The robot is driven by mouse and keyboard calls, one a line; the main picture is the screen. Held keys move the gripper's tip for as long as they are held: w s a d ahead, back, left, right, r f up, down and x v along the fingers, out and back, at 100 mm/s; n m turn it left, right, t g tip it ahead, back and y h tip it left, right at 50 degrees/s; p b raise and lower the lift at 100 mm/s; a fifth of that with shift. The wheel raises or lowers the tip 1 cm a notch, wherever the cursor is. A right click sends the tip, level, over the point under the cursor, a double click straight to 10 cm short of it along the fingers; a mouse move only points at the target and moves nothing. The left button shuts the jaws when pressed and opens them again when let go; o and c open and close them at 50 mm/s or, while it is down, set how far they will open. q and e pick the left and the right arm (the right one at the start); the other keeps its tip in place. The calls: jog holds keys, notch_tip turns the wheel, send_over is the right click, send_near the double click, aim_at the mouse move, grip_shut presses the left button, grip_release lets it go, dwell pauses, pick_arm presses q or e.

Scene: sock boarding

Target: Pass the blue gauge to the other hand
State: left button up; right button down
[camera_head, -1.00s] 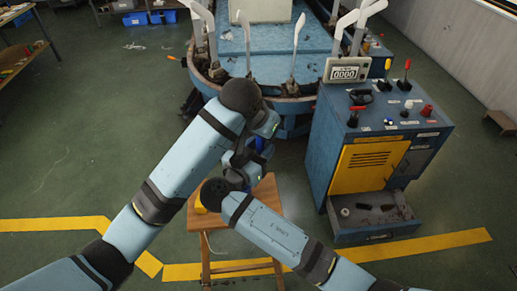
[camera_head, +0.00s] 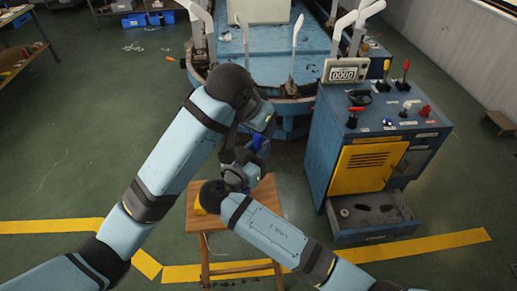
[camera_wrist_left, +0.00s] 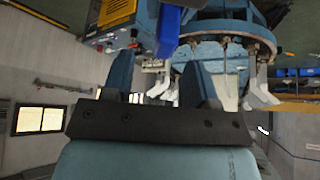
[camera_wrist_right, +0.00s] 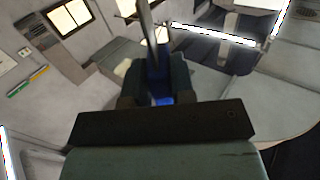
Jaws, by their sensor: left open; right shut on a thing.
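The blue gauge (camera_head: 257,141) is held up above a small wooden stool. It also shows in the left wrist view (camera_wrist_left: 168,30) and the right wrist view (camera_wrist_right: 159,97). My right gripper (camera_head: 248,153) is shut on it; its fingers flank the blue part in the right wrist view. In the head view my left arm largely hides that gripper. I cannot tell whether its fingers touch the gauge.
The wooden stool (camera_head: 268,200) stands below the grippers, with a yellow thing (camera_head: 199,208) at its left edge. A blue control cabinet (camera_head: 322,150) with an open drawer (camera_head: 375,214) is to the right. The machine with upright white forms (camera_head: 297,35) stands behind.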

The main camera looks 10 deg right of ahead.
pick_arm(q)
jog(key=v, duration=0.7)
jog(key=w+a+f+n+t+h, duration=0.2)
jog(key=w+a+f+n+t, duration=0.35)
jog(key=a+f, duration=0.65)
pick_arm(e)
jog(key=shift+a, duration=0.1)
pick_arm(q)
jog(key=s+a+f+y, duration=0.1)
jog(key=s+a+f, duration=0.2)
jog(key=s+f, duration=0.45)
jog(key=s+a+f+y, duration=0.1)
jog(key=s+a+f, duration=0.25)
jog(key=f, duration=0.65)
jog(key=s+a+f, duration=0.2)
jog(key=s+f, duration=0.2)
jog(key=s, duration=0.4)
jog(key=s+a+f, duration=0.1)
jog(key=s+f, duration=0.4)
jog(key=s, duration=0.3)
jog(key=shift+a+f+t+y, duration=0.25)
jog(key=shift+a+t+y, duration=0.05)
jog(key=shift+a+t, duration=0.15)
jog(key=shift+s+m, duration=0.1)
jog(key=shift+m, duration=0.15)
